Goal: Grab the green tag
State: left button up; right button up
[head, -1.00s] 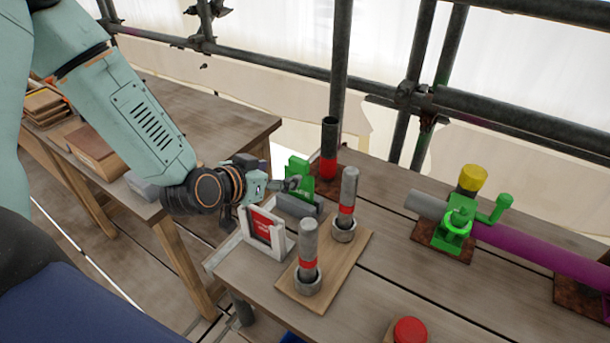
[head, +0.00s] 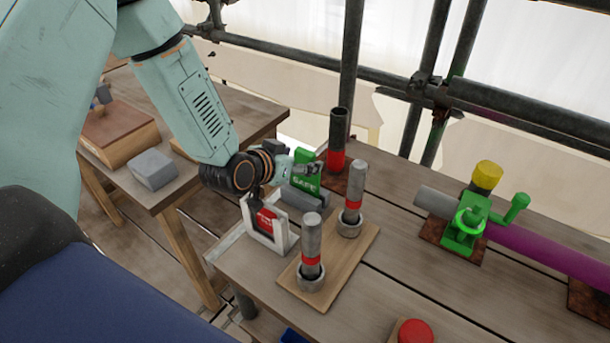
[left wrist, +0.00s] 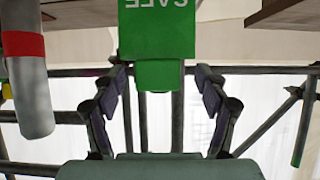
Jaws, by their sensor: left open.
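The green tag (head: 306,182) with the lettering SAFE stands upright in a grey block (head: 302,201) on the wooden table. In the left wrist view the tag (left wrist: 158,32) shows upside down, with a narrower green tab pointing down between my fingers. My left gripper (head: 304,169) is beside the tag's upper part, partly in front of it. In the left wrist view its fingers (left wrist: 160,82) are open, one on each side of the tab, with gaps to it. My right gripper is not in view.
A white stand (head: 284,236) with a red tag is just left of the grey block. Two grey posts with red bands (head: 311,260) stand on a board in front. A dark tube with a red base (head: 337,150) stands behind. A green clamp (head: 464,225) is right.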

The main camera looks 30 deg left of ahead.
pick_arm(q)
jog(key=shift+w+d+f, duration=0.15)
jog(key=shift+w+d, duration=0.05)
jog(key=shift+w, duration=0.1)
jog(key=shift+s, duration=0.1)
jog(key=shift+w, duration=0.2)
jog(key=c, duration=0.6)
jog(key=shift+s, duration=0.15)
jog(key=c, duration=0.4)
jog(key=shift+c, duration=0.7)
